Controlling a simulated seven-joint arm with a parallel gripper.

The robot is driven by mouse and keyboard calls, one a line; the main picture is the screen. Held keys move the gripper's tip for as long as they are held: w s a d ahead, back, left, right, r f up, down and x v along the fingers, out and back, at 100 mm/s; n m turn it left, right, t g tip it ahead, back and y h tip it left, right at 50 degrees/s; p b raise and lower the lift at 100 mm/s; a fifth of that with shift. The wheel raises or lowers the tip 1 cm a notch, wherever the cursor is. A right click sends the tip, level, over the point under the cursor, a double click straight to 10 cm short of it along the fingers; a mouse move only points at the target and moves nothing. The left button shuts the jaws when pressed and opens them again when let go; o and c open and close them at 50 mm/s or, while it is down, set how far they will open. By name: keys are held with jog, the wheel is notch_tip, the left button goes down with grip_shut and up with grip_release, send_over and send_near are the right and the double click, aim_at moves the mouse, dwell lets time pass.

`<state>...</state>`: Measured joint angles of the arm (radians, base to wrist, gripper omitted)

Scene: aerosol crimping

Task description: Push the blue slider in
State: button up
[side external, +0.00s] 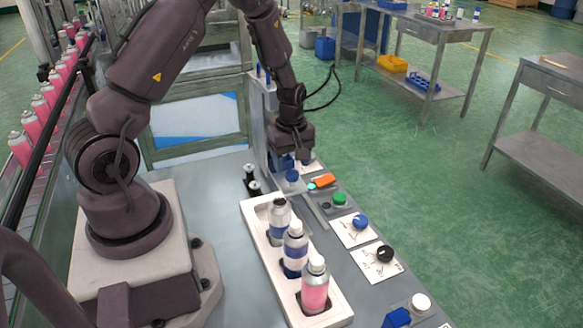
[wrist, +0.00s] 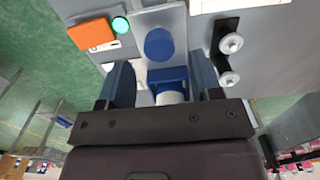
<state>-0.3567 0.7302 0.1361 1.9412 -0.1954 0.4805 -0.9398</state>
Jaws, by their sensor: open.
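My gripper (side external: 286,160) is at the crimping station and points down. In the wrist view my gripper (wrist: 165,84) has its two dark blue fingers apart. A blue block (wrist: 168,77) with a white round part below it shows between the fingers; I cannot tell whether they touch it. A round blue piece (wrist: 159,44) sits just beyond the block on a light grey plate, and it also shows below the gripper in the side view (side external: 292,175). The blue block is probably the slider. Another blue block (side external: 397,318) lies at the bottom right edge of the side view.
A white tray (side external: 262,238) holds several cans. Beside it are an orange piece (side external: 324,180), a green button (side external: 340,198), a blue knob (side external: 361,222) and a black knob (side external: 385,253). Two black posts with silver tops (wrist: 229,60) stand close right of my gripper in the wrist view.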

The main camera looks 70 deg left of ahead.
notch_tip(320, 180, up, 10)
jog(key=shift+r, duration=0.15)
dwell(0.4)
jog(key=s+d+r+m+t, duration=0.5)
jog(key=s+d+r+m, duration=0.9)
jog(key=d+r+m, duration=0.3)
jog(key=shift+s+d+r+m+t, duration=0.2)
jog(key=shift+r+m+t, duration=0.15)
jog(key=shift+m, duration=0.15)
